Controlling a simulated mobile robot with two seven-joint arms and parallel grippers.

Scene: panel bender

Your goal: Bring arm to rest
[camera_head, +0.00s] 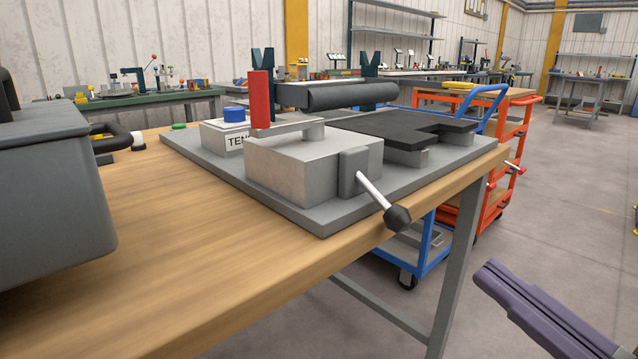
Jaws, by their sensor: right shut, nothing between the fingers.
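My right gripper (494,276) comes in from the lower right corner, purple-grey and pointing up and to the left. Its fingers are together with nothing between them. It is over the floor, in front of and to the right of the table, apart from the panel bender (315,165). The bender is a grey block on a flat grey base plate, with a red upright handle (261,98), a dark roller (352,94) and a lever with a black knob (397,218). My left gripper is not in view.
A table leg (460,262) stands near my right gripper. Blue and orange carts (500,170) stand behind. The floor at right is clear.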

